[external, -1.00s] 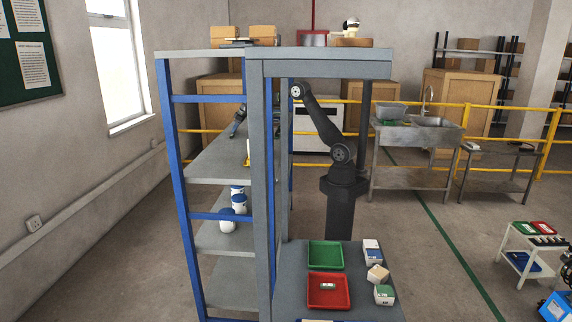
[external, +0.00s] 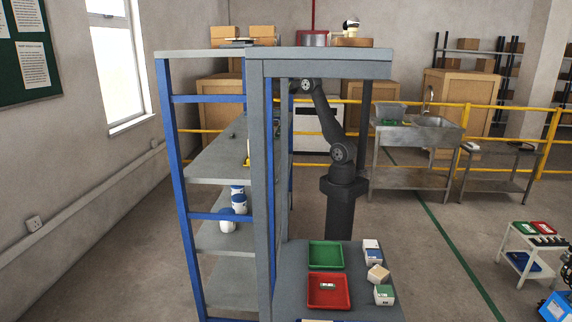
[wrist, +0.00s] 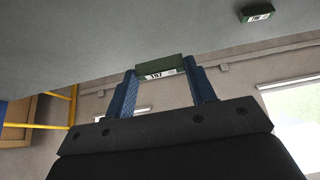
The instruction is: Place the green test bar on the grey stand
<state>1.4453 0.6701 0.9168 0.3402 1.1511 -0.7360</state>
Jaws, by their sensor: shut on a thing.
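In the wrist view, my gripper (wrist: 162,74) has its two blue fingers closed on the ends of a green test bar (wrist: 158,64) with a white label that seems to read 197. A second green labelled block (wrist: 258,12) shows at the upper right against a grey surface (wrist: 120,35). Whether the held bar touches that surface I cannot tell. In the external view my gripper is hidden behind the blue and grey rack (external: 262,180). I cannot make out the grey stand for certain in either view.
A green tray (external: 325,243) and a red tray (external: 313,301) stand on the grey table (external: 290,270). The red tray holds a small green labelled block (external: 327,286). Several boxes, one of them white and green (external: 384,295), stand to their right. White-and-blue containers (external: 227,222) sit on a rack shelf.

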